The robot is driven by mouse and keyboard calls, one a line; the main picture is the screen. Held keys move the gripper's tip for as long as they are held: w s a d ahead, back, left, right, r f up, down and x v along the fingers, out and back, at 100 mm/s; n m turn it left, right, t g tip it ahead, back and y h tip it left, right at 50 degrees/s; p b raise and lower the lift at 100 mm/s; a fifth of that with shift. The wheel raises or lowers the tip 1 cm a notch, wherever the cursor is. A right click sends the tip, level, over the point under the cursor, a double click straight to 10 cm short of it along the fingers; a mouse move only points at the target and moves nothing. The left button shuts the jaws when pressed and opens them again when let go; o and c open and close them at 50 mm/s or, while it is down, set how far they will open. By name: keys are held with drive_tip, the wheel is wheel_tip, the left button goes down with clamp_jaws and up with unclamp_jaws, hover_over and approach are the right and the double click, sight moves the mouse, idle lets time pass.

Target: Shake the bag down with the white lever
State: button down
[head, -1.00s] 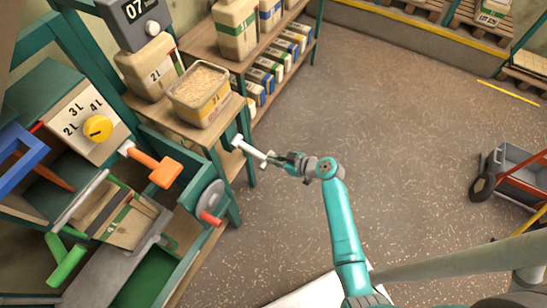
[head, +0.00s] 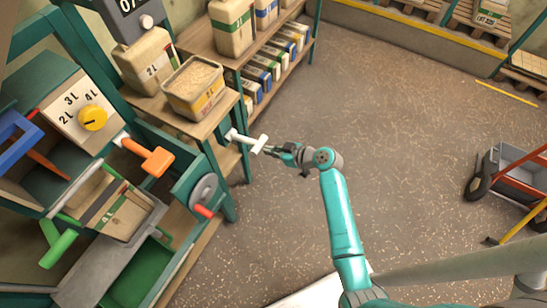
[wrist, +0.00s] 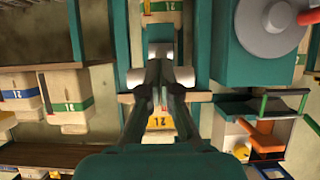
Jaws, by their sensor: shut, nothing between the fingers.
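The white lever (head: 258,144) sticks out from the teal frame at the side of the machine, with a T-shaped end. It also shows in the wrist view (wrist: 184,77), where my fingers cover the middle of its crossbar. My gripper (head: 270,150) is shut and empty, its tips right by the lever's end. I cannot tell whether they touch it. In the wrist view the gripper (wrist: 159,92) lines up with the middle of the crossbar. A beige bag-like pack with a green band (head: 120,217) lies in the machine at the lower left.
An orange lever (head: 157,161), a red-handled crank wheel (head: 204,190) and a green handle (head: 57,247) jut from the machine. A yellow dial (head: 93,117) sits above. A grain-filled tub (head: 195,88) stands on the shelf. A cart (head: 510,172) stands right; the middle floor is clear.

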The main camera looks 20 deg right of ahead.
drive_tip(key=v, duration=0.9)
drive_tip(key=shift+s+d, duration=0.3)
drive_tip(key=shift+s, duration=0.05)
drive_tip(key=shift+f, duration=0.1)
